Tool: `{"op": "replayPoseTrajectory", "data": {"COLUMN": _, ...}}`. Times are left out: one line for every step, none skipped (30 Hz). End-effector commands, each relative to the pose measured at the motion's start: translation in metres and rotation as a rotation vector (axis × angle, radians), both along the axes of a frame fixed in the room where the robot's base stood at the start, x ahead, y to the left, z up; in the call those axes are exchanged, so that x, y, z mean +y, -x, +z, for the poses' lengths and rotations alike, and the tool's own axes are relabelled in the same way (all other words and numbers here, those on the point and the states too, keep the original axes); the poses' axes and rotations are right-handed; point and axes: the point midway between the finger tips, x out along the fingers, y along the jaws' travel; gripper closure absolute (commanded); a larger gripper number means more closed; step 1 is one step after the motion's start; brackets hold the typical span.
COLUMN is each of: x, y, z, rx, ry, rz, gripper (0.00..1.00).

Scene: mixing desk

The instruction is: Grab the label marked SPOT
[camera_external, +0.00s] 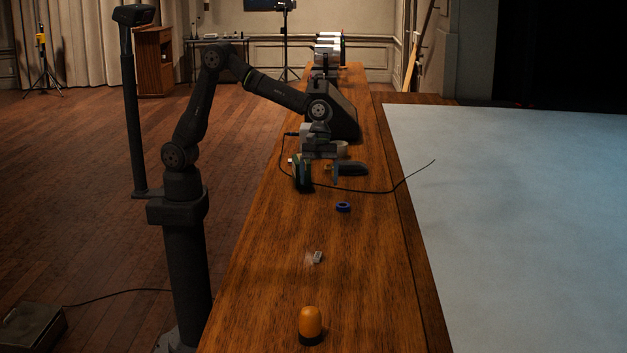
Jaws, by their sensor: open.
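A small pale grey-white piece (318,257) lies on the wooden desk, in front of the blue ring. It may be the label, but it is too small for any marking on it to be read. My gripper (319,184) is open and points down over the desk, farther back than the pale piece and apart from it. A dark object (347,169) shows behind and beside the fingers; I cannot tell whether they touch it. Nothing is clearly seen between the fingers.
A blue ring (343,207) lies between my gripper and the pale piece. An orange-yellow rounded object with a dark base (311,322) stands at the near end. A thin black cable (400,184) curves across the desk. A large dark wedge-shaped device (343,112) stands behind my gripper.

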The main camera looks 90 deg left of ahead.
Motion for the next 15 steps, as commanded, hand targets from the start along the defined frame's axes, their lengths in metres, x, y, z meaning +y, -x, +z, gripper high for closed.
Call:
{"op": "replayPoseTrajectory", "data": {"x": 0.0, "y": 0.0, "z": 0.0, "rx": 0.0, "ry": 0.0, "rz": 0.0, "gripper": 0.26}}
{"op": "replayPoseTrajectory", "data": {"x": 0.0, "y": 0.0, "z": 0.0, "rx": 0.0, "ry": 0.0, "rz": 0.0, "gripper": 0.31}}
{"op": "replayPoseTrajectory", "data": {"x": 0.0, "y": 0.0, "z": 0.0, "rx": 0.0, "ry": 0.0, "rz": 0.0, "gripper": 0.39}}
{"op": "replayPoseTrajectory", "data": {"x": 0.0, "y": 0.0, "z": 0.0, "rx": 0.0, "ry": 0.0, "rz": 0.0, "gripper": 0.45}}
{"op": "replayPoseTrajectory", "data": {"x": 0.0, "y": 0.0, "z": 0.0, "rx": 0.0, "ry": 0.0, "rz": 0.0, "gripper": 0.51}}
{"op": "replayPoseTrajectory", "data": {"x": 0.0, "y": 0.0, "z": 0.0, "rx": 0.0, "ry": 0.0, "rz": 0.0, "gripper": 0.53}}
{"op": "replayPoseTrajectory", "data": {"x": 0.0, "y": 0.0, "z": 0.0, "rx": 0.0, "ry": 0.0, "rz": 0.0, "gripper": 0.53}}
{"op": "replayPoseTrajectory", "data": {"x": 0.0, "y": 0.0, "z": 0.0, "rx": 0.0, "ry": 0.0, "rz": 0.0, "gripper": 0.53}}
{"op": "replayPoseTrajectory", "data": {"x": 0.0, "y": 0.0, "z": 0.0, "rx": 0.0, "ry": 0.0, "rz": 0.0, "gripper": 0.53}}
{"op": "replayPoseTrajectory", "data": {"x": 0.0, "y": 0.0, "z": 0.0, "rx": 0.0, "ry": 0.0, "rz": 0.0, "gripper": 0.53}}
{"op": "replayPoseTrajectory", "data": {"x": 0.0, "y": 0.0, "z": 0.0, "rx": 0.0, "ry": 0.0, "rz": 0.0, "gripper": 0.53}}
{"op": "replayPoseTrajectory", "data": {"x": 0.0, "y": 0.0, "z": 0.0, "rx": 0.0, "ry": 0.0, "rz": 0.0, "gripper": 0.53}}
{"op": "replayPoseTrajectory", "data": {"x": 0.0, "y": 0.0, "z": -0.002, "rx": 0.001, "ry": 0.002, "rz": 0.0, "gripper": 0.53}}
{"op": "replayPoseTrajectory", "data": {"x": -0.001, "y": 0.0, "z": -0.005, "rx": 0.003, "ry": 0.008, "rz": 0.0, "gripper": 0.53}}
{"op": "replayPoseTrajectory", "data": {"x": -0.001, "y": -0.001, "z": -0.014, "rx": 0.007, "ry": 0.024, "rz": -0.002, "gripper": 0.53}}
